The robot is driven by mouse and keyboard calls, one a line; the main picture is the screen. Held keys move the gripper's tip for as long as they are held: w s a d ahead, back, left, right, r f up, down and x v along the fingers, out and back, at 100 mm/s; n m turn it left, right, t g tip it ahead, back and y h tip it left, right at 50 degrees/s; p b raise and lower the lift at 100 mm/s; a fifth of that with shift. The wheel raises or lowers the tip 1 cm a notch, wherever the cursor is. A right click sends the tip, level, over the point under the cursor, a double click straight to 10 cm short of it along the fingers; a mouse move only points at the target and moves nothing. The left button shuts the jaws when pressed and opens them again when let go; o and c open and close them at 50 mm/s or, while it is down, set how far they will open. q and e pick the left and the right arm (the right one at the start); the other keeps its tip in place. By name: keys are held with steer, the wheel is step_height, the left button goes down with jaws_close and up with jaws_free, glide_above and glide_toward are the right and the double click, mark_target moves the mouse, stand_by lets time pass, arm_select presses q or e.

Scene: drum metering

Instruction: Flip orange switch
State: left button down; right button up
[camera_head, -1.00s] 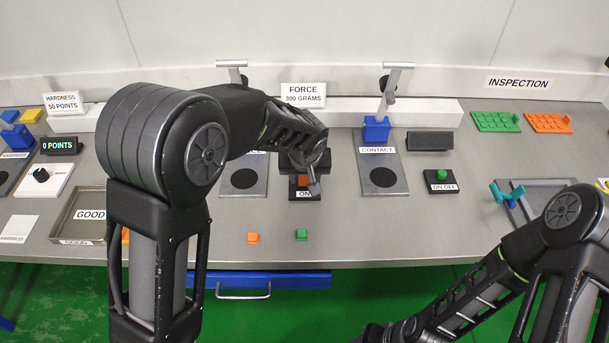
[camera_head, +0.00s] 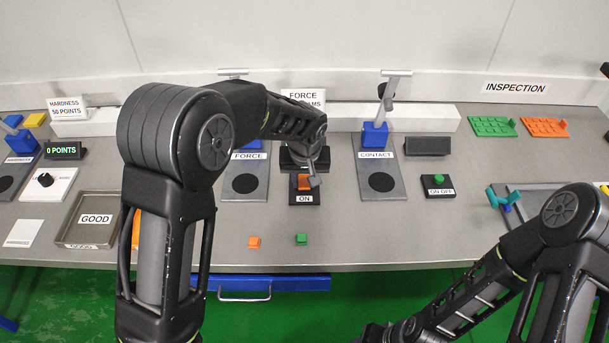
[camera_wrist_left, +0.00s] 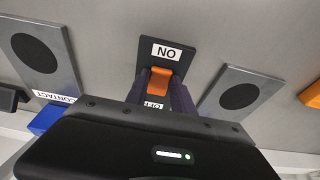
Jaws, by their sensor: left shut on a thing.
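The orange switch (camera_head: 304,183) sits on a dark base plate with a white ON label, in front of the FORCE sign. It also shows in the left wrist view (camera_wrist_left: 160,78), between the ON label and a partly hidden OFF label. My left gripper (camera_wrist_left: 165,88) reaches down over it, with one dark finger on each side, and is shut on the switch. In the head view the left wrist hides the back of the switch plate. My right arm (camera_head: 490,270) is at the lower right, and its fingertips are not shown.
FORCE (camera_head: 246,184) and CONTACT (camera_head: 381,181) stations with dark discs flank the switch. A small orange block (camera_head: 254,242) and a green block (camera_head: 301,239) lie near the table's front edge. An ON OFF button (camera_head: 439,181) stands to the right, a GOOD tray (camera_head: 68,230) to the left.

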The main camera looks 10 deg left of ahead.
mark_target(304, 183)
arm_select(q)
steer(key=shift+w+a+r+g+h+p, duration=0.25)
steer(key=shift+w+g+h+p, duration=0.1)
steer(key=shift+g+p, duration=0.5)
steer(key=shift+d+f+g, duration=0.1)
steer(key=shift+g, duration=0.45)
arm_select(e)
step_height(304, 183, up, 3)
steer(key=shift+d+f, duration=0.1)
steer(key=shift+f, duration=0.05)
steer(key=shift+s, duration=0.1)
arm_select(q)
steer(key=c, duration=1.1)
jaws_free()
steer(key=shift+w+r, duration=0.1)
steer(key=shift+r, duration=0.4)
step_height(304, 183, up, 7)
steer(key=shift+f+b, duration=0.1)
steer(key=shift+b, duration=0.8)
arm_select(e)
steer(key=shift+f, duration=0.9)
